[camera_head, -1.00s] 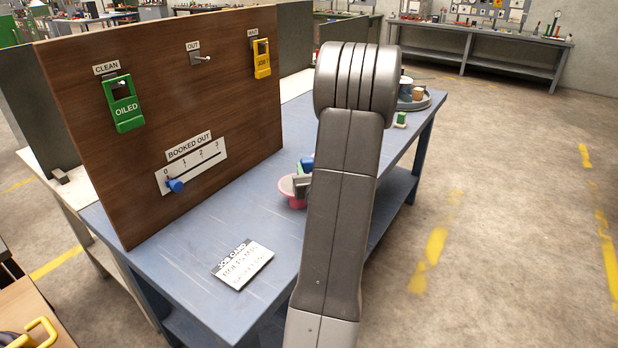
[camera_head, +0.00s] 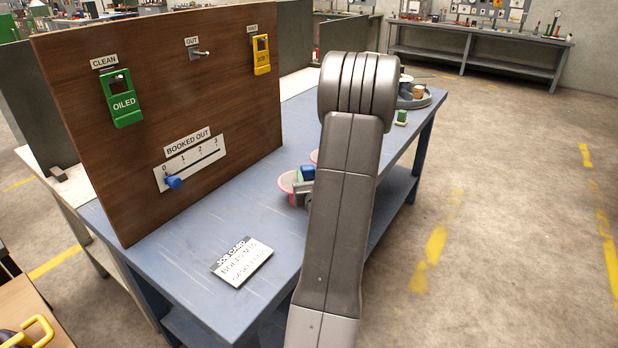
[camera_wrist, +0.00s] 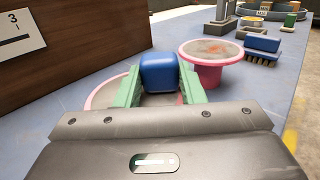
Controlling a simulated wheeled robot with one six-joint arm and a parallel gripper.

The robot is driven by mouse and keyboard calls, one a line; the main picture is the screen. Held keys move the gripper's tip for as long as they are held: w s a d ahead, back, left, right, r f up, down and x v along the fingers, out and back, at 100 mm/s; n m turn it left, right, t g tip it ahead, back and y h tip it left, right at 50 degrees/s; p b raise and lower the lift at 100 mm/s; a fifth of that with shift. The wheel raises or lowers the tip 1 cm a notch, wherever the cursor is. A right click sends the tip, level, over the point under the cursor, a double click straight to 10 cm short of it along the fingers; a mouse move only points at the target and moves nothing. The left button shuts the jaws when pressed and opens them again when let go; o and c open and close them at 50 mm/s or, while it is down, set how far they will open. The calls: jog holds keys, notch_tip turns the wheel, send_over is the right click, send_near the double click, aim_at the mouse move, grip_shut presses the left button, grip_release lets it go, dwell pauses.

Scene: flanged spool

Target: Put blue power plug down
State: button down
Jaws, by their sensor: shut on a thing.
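The blue power plug (camera_wrist: 160,72) is a rounded blue block between the two green fingers of my gripper (camera_wrist: 160,84). My gripper is shut on it. In the head view the plug (camera_head: 307,172) shows just left of my arm, with a bit of my gripper (camera_head: 302,188) below it. A pink-rimmed round flange (camera_wrist: 103,94) lies below and behind the plug, partly hidden by the fingers. I cannot tell whether the plug touches it. A pink flanged spool (camera_wrist: 209,72) stands upright to the right, apart from the plug.
The blue table (camera_head: 212,222) carries a job card (camera_head: 242,262) at the front. A brown board (camera_head: 75,130) with tags and a slider stands at left. A blue brush (camera_wrist: 262,43) and a round tray (camera_wrist: 262,17) lie farther back. Bare table lies between board and spools.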

jog(key=c, duration=0.9)
grip_release()
